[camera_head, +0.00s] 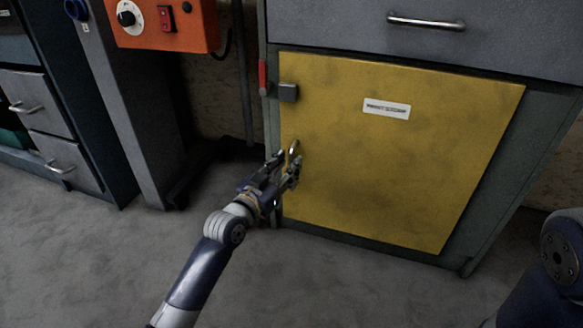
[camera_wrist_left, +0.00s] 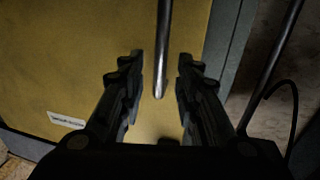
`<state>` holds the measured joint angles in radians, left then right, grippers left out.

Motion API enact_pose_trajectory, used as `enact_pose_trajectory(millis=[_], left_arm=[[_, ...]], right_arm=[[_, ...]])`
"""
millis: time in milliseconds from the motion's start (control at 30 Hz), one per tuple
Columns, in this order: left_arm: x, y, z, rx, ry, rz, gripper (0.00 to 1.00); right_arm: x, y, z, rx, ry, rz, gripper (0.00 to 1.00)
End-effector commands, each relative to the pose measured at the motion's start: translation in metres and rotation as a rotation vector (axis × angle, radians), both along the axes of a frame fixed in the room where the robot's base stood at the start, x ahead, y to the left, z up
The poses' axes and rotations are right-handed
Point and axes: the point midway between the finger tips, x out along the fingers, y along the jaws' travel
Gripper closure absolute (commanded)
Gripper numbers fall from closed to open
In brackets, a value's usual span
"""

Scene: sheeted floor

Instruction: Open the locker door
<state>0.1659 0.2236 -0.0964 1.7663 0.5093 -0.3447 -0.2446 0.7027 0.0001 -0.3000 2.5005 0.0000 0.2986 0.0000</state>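The yellow locker door (camera_head: 400,160) bears a white label and looks shut in its grey-green frame. Its metal handle (camera_head: 293,148) is an upright bar near the door's left edge. My left gripper (camera_head: 285,163) is at this handle, in front of the door. In the left wrist view the handle (camera_wrist_left: 163,45) comes down between the two spread fingers of the gripper (camera_wrist_left: 161,75), with gaps on both sides. The gripper is open. Its fingers hide the lower part of the handle in the head view. My right gripper is not in view.
A grey latch block (camera_head: 288,92) and a red piece (camera_head: 262,77) sit at the door's upper left. A grey drawer (camera_head: 430,40) is above. An orange control box (camera_head: 165,22) on a grey post is to the left. The floor (camera_head: 350,290) in front is clear.

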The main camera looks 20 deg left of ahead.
Motion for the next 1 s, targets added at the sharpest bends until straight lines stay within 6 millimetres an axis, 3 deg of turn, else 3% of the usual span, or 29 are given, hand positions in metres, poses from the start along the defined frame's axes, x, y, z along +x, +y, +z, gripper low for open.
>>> enact_pose_trajectory(millis=[200,600,733,1000], left_arm=[[0.021,-0.005,-0.001,0.001,-0.002,0.001,0.69],[0.026,-0.006,0.0,0.0,0.0,0.0,0.69],[0.025,-0.006,0.0,0.0,0.0,0.0,0.99],[0.025,-0.006,0.001,0.0,0.0,0.001,1.0]], right_arm=[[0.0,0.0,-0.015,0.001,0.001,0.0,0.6],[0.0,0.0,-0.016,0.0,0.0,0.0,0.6],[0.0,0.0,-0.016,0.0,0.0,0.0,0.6],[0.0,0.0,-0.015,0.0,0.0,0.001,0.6]])
